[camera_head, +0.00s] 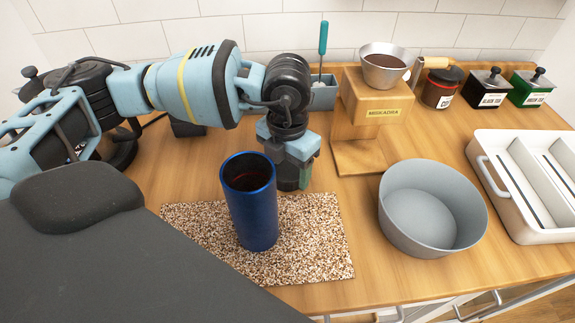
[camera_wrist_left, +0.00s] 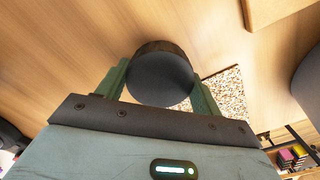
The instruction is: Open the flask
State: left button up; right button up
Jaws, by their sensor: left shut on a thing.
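The blue flask (camera_head: 252,205) stands upright on a speckled mat (camera_head: 320,250) in the head view. Its top is open and its dark reddish inside shows; no lid is on it. My left gripper (camera_head: 296,178) is just behind and to the right of the flask, pointing down. In the left wrist view, its two green fingers (camera_wrist_left: 162,85) are shut on a dark round lid (camera_wrist_left: 160,76). I cannot tell whether the lid touches the table. The flask does not show in the wrist view. My right gripper is not in view.
A grey bowl (camera_head: 432,208) stands right of the mat, with a white divided tray (camera_head: 503,200) beyond it. A wooden dripper stand (camera_head: 375,105) is behind. Several jars, including a green one (camera_head: 530,89), line the back right. Bare table lies between mat and bowl.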

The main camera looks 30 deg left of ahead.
aim_at(288, 168)
pick_arm(q)
jog(key=shift+f, duration=0.15)
jog(key=o, duration=0.8)
notch_tip(288, 168, up, 12)
jog(key=shift+r, duration=0.15)
jog(key=shift+d, duration=0.1)
